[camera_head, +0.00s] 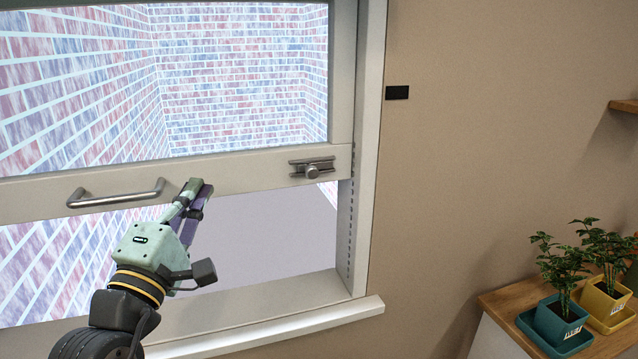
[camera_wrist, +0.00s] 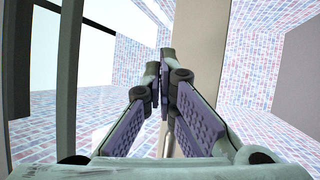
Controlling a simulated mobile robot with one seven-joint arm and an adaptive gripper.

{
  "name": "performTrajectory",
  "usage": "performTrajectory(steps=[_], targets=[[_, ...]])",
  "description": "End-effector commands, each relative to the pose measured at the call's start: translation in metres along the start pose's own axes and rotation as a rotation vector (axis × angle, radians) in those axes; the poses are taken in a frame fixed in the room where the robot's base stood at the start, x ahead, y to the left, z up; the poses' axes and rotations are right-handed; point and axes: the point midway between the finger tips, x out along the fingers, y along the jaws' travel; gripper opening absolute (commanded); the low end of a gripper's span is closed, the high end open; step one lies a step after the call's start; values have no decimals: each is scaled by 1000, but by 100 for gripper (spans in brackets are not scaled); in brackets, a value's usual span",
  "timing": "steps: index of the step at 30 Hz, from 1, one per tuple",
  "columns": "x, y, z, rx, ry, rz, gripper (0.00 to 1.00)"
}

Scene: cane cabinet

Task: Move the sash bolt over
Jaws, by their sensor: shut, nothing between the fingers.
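The sash bolt (camera_head: 312,170), a grey metal slide with a round knob, sits at the right end of the bottom rail (camera_head: 245,177) of the white window sash. A gap shows below the rail, so the sash stands raised. My gripper (camera_head: 198,186) is left of the bolt and overlaps the rail's lower edge in the head view; I cannot tell whether it touches the rail. In the wrist view my gripper (camera_wrist: 163,66) has its fingertips together and nothing between them. The bolt is not seen in the wrist view.
A grey bar handle (camera_head: 115,193) is on the rail, just left of my gripper. The window sill (camera_head: 300,318) runs below, and the right jamb (camera_head: 360,200) stands beside the bolt. Potted plants (camera_head: 565,305) stand on a wooden-topped cabinet (camera_head: 505,305) at lower right.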

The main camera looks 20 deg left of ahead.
Motion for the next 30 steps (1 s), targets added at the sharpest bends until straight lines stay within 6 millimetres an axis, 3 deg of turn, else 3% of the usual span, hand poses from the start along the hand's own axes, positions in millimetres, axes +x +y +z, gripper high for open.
performTrajectory(steps=[3, 9, 23, 30], targets=[[-5, -25, 26, -156, -130, -85, 0], [-14, -44, 53, -298, -255, -180, 0], [-10, -46, 58, -313, -269, -190, 0], [25, -49, 69, -314, -273, -192, 0]])
